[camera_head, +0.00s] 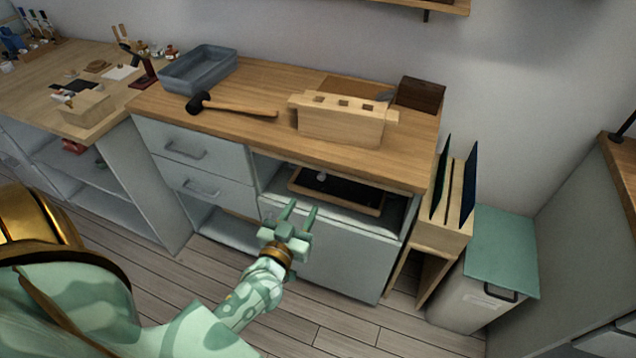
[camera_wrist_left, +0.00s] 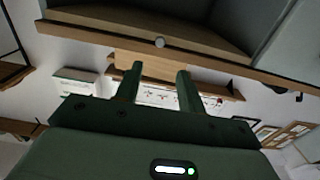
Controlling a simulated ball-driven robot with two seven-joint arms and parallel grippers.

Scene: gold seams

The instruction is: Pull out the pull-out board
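A small round grey knob (camera_head: 321,177) shows just below the worktop's front edge in the head view. In the left wrist view the knob (camera_wrist_left: 159,42) sits on a long wooden strip (camera_wrist_left: 115,32), which appears to be the pull-out board's front; the rest of it is hidden. My left gripper (camera_head: 303,207) is in front of the cabinet, lower than the knob in the picture. Its two fingers (camera_wrist_left: 159,80) are apart with nothing between them, and the knob lies beyond their tips. My right gripper is not in view.
Below the knob, an open niche holds a wood-rimmed dark tray (camera_head: 335,200). Drawers (camera_head: 190,168) are to its left. A mallet (camera_head: 235,107) and slotted wooden block (camera_head: 340,122) are on the worktop. A lidded bin (camera_head: 480,290) stands right. The floor in front is clear.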

